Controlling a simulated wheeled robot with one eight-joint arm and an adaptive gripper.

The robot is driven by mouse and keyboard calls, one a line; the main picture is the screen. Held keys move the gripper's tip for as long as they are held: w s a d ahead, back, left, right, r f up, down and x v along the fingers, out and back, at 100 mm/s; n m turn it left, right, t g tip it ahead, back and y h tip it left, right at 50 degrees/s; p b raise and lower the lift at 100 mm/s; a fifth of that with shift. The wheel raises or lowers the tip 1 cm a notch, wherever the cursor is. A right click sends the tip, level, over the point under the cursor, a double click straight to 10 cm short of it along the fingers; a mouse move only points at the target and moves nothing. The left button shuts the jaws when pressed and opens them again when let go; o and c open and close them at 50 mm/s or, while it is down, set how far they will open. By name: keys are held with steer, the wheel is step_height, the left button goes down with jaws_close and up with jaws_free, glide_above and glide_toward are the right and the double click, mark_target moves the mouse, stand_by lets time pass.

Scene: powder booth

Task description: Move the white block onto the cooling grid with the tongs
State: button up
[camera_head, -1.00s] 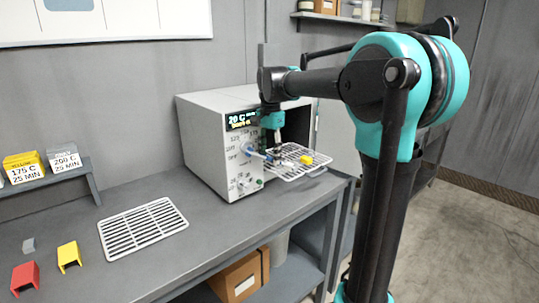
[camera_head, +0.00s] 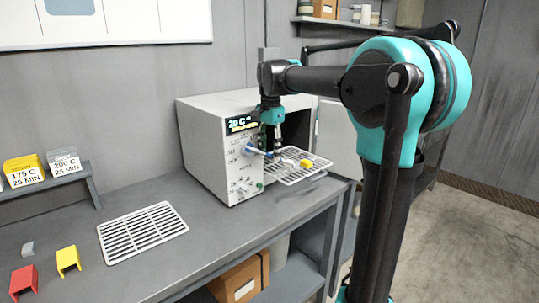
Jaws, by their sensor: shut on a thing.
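My gripper (camera_head: 271,149) hangs in front of the open oven, above the left part of its pulled-out rack. It is shut on a slim tool with blue parts (camera_head: 255,151), which looks like the tongs; the arm and small size hide their tips. A small pale block (camera_head: 289,161), apparently the white block, lies on the oven rack beside a yellow block (camera_head: 305,163). I cannot tell whether the tongs touch it. The cooling grid (camera_head: 142,232), a white wire rack, lies empty on the bench at the left.
The grey oven (camera_head: 219,157) reads 20 C and has knobs on its front. The oven rack (camera_head: 318,166) sticks out to the right. Bench between grid and oven is clear.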

step_height(320, 180, up, 6)
steer(key=shift+r, duration=0.15)
stand_by(1.1)
steer(key=shift+s, duration=0.1)
